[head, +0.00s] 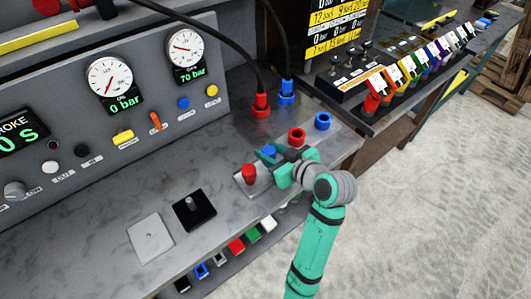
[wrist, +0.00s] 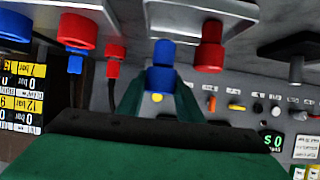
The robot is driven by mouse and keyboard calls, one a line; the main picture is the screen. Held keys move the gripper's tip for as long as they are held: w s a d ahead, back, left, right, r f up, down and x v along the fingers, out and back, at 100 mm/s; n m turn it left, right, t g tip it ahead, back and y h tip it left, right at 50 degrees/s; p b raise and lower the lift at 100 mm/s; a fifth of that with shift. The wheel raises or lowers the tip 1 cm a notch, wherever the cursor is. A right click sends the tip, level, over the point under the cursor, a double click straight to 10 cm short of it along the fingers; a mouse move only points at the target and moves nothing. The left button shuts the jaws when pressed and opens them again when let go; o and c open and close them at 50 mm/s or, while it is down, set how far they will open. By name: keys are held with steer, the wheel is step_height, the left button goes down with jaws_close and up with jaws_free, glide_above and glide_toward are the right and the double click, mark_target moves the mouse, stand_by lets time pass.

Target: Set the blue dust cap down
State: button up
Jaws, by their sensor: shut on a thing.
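My gripper (head: 275,160) is shut on the blue dust cap (head: 269,151). The cap also shows between the fingers in the wrist view (wrist: 162,62). A small light grey plate (head: 262,186) lies on the bench just below the gripper. A red cap (head: 249,174) stands upright on that plate, left of the gripper; it also shows beside the blue cap in the wrist view (wrist: 209,50). The blue cap is over or near the plate's back part. The fingers partly hide it, and I cannot tell whether it touches the plate.
A red ring fitting (head: 297,136) and a blue ring fitting (head: 323,121) stand right of the gripper. Red (head: 260,105) and blue (head: 286,92) hose plugs stand behind. A black block with a pin (head: 194,210) and a grey plate (head: 151,238) lie front left.

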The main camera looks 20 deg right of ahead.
steer(key=shift+w+a+f, duration=0.1)
steer(key=shift+w+f, duration=0.15)
steer(key=shift+f, duration=0.2)
steer(key=shift+w+a+f, duration=0.1)
steer(key=shift+f, duration=0.7)
steer(key=shift+w+a+f, duration=0.1)
steer(key=shift+f, duration=0.7)
steer(key=shift+d+f, duration=0.1)
steer(key=o, duration=0.7)
steer(key=shift+o, duration=0.2)
steer(key=shift+s+d+r, duration=0.1)
steer(key=shift+r, duration=0.1)
steer(key=v, duration=1.1)
steer(key=shift+s, duration=0.35)
